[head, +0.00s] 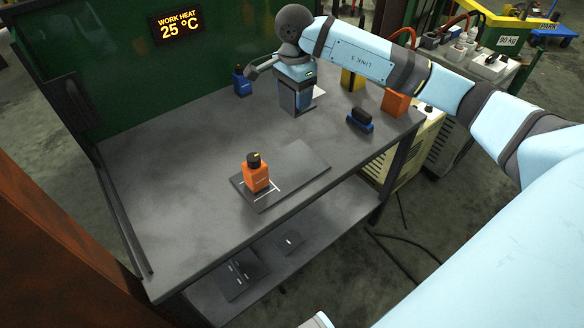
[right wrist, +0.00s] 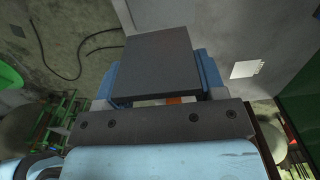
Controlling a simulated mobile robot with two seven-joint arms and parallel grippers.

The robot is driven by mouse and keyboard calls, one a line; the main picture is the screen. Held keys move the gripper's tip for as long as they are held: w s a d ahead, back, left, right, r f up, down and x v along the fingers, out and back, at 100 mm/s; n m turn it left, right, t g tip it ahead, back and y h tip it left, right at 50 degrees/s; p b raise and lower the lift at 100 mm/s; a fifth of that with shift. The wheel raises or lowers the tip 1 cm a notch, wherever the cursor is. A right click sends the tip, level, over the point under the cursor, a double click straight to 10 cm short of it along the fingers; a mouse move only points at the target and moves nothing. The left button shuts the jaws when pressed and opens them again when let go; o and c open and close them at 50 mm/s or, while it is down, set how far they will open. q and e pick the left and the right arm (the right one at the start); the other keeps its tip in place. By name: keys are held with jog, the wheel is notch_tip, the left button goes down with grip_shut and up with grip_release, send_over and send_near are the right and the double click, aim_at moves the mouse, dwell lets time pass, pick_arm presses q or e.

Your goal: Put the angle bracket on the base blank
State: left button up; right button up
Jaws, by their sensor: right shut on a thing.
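The base blank (head: 300,168) is a flat dark grey plate lying on the table, with white marking lines on it. An orange block with a black knob (head: 256,176) stands on its left part. My right gripper (head: 303,98) is at the back of the table, pointing down, behind and to the right of the base blank. It is shut on a dark grey piece, which I take to be the angle bracket (right wrist: 158,65), seen as a flat face between blue fingers (right wrist: 160,85) in the right wrist view. Whether the piece touches the table is unclear. My left gripper is out of view.
A blue block with a black knob (head: 239,82) stands at the back left. A yellow block (head: 352,80), an orange block (head: 396,103) and a dark blue item (head: 360,121) are at the right. Flat plates (head: 241,280) lie on the lower shelf. The table's left is clear.

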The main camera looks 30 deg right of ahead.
notch_tip(320, 180, down, 15)
jog(key=shift+f, duration=2.4)
jog(key=shift+d, duration=0.1)
jog(key=shift+f, duration=0.15)
jog(key=o, duration=0.9)
jog(key=shift+f, duration=0.15)
jog(key=o, duration=0.4)
jog(key=shift+o, duration=0.2)
